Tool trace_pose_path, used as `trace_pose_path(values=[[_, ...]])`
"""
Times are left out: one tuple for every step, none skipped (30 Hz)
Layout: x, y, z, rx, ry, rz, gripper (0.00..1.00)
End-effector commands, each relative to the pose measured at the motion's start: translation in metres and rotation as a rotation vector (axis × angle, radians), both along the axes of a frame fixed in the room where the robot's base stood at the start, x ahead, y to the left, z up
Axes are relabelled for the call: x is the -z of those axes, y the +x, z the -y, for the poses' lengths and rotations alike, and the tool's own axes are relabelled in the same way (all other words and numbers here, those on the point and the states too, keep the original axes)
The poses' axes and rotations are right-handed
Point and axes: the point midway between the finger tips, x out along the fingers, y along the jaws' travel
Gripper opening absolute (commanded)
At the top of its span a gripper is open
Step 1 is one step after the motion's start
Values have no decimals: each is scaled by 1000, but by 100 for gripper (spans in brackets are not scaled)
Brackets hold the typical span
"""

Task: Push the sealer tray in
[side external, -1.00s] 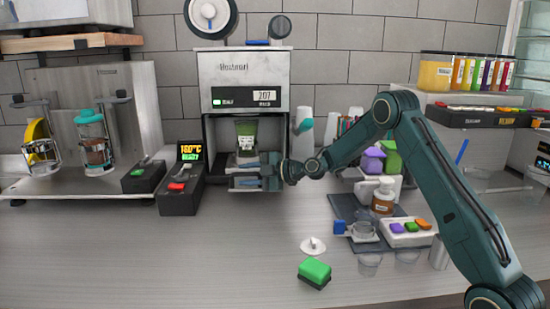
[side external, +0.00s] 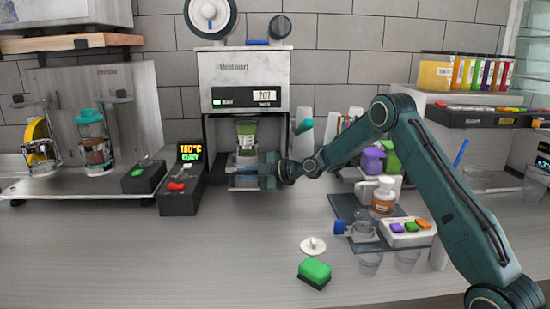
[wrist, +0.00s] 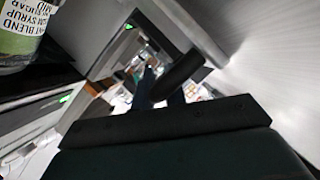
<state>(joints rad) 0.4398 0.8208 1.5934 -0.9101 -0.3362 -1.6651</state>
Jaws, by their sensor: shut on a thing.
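The cup sealer (side external: 243,75) is a white and grey machine with a lit display, standing against the wall. Its tray (side external: 245,183) is at the bottom opening, low at the front. A cup with green contents and a printed label (side external: 246,138) stands upright over the tray, inside the opening. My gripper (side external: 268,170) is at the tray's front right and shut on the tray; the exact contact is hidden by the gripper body. In the wrist view the labelled cup (wrist: 22,35) shows at the upper left, close by.
A black box with a red switch (side external: 180,190) stands left of the sealer. Clear cups, bottles and a dark mat (side external: 350,207) are to the right. The counter at front left is clear.

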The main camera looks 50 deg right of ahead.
Motion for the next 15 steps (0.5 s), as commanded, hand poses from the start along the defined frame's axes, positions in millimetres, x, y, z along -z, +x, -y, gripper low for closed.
trace_pose_path(values=[[0,3,4,1,1,2,0],[0,5,6,0,0,2,0],[0,8,8,0,0,3,0],[0,10,10,0,-1,4,0],[0,12,12,0,0,2,0],[0,15,15,0,0,2,0],[0,17,17,0,0,2,0],[0,19,19,0,1,4,0],[0,21,21,-1,0,3,0],[0,22,22,-1,0,2,0],[0,23,23,-1,0,2,0],[0,24,24,-1,0,2,0],[0,25,25,-1,0,2,0],[0,25,25,-1,0,2,0],[0,26,26,1,-1,2,0]])
